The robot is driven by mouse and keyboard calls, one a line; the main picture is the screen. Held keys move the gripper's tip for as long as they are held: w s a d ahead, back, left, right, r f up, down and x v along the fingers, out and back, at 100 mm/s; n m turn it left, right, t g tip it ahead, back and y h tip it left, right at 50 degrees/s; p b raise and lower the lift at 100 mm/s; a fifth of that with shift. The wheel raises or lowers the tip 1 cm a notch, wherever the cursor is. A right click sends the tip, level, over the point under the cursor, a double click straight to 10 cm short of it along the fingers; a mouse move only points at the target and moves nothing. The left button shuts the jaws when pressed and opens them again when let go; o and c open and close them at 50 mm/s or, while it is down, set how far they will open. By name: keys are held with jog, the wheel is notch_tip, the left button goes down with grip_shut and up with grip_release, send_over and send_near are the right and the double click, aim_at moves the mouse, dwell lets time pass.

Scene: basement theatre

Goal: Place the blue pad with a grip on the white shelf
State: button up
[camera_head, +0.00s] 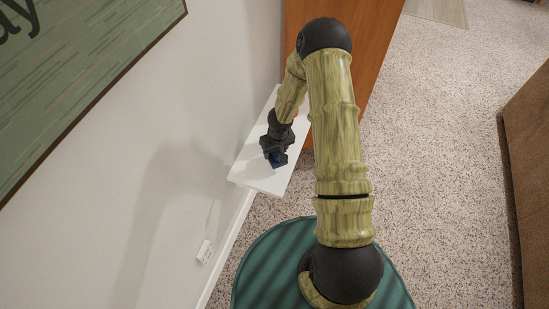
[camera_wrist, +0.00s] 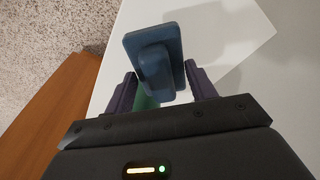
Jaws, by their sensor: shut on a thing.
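The blue pad with a grip (camera_wrist: 171,38) is between the two dark fingers of my gripper (camera_wrist: 160,88) in the wrist view, its raised handle facing the camera. My gripper is shut on it. The shelf surface (camera_wrist: 240,40) also shows behind the pad in the wrist view. I cannot tell whether the pad touches the shelf. A green piece shows behind the pad, partly hidden.
A brown wooden cabinet (camera_head: 375,30) stands at the far end of the shelf. A white wall with a green framed picture (camera_head: 80,60) is on the left. A brown piece of furniture (camera_head: 528,170) is at the right. Open speckled carpet (camera_head: 440,150) lies between.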

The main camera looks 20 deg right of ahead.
aim_at(274, 156)
notch_tip(274, 156, down, 4)
jog(key=b, duration=0.3)
jog(key=shift+r+b, duration=0.15)
jog(key=shift+b, duration=0.15)
jog(key=shift+w+a, duration=0.1)
jog(key=o, duration=0.9)
jog(key=r+p, duration=0.2)
jog(key=r, duration=0.2)
jog(key=s+r+p, duration=0.1)
jog(key=r+p, duration=0.2)
jog(key=r, duration=0.1)
jog(key=r+p, duration=0.3)
jog(key=shift+s+r, duration=0.4)
